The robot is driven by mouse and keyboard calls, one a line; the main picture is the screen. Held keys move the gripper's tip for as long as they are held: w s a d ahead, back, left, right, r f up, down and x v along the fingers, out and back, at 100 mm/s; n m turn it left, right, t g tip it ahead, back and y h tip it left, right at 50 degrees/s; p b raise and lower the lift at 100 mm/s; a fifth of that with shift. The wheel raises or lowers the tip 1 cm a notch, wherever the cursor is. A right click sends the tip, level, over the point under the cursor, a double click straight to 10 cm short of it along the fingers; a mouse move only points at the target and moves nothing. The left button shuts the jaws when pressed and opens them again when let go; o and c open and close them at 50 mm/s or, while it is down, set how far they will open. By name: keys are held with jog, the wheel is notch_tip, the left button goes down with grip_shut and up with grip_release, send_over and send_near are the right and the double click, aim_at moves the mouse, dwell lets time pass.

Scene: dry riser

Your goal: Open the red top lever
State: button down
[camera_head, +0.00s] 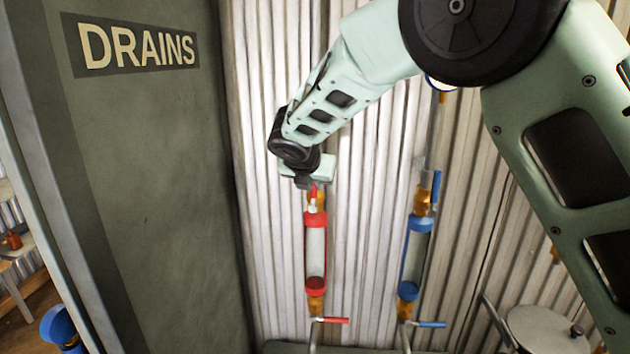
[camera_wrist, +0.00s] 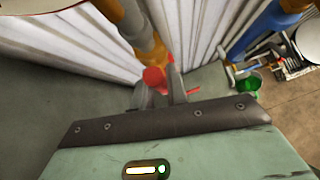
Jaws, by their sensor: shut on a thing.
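The red top lever (camera_head: 315,192) sits at the brass fitting above the red-capped clear tube (camera_head: 315,250), and my gripper partly hides it. My gripper (camera_head: 309,181) is at this lever from above, shut on it. In the wrist view my gripper's fingers (camera_wrist: 161,95) are close together beside the brass pipe (camera_wrist: 148,48). Red shows right at the fingertips there, but I cannot tell the lever's exact angle. A red bottom lever (camera_head: 333,320) lies level to the right below the tube.
A blue-capped tube (camera_head: 414,255) stands to the right, with an upright blue top lever (camera_head: 436,187) and a level blue bottom lever (camera_head: 431,324). A corrugated wall (camera_head: 370,170) is close behind. A dark panel marked DRAINS (camera_head: 150,200) stands at left.

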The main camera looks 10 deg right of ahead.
jog(key=c, duration=1.4)
grip_release()
jog(key=b+v, duration=0.4)
jog(key=v, duration=1.3)
jog(key=shift+s+a+r, duration=0.1)
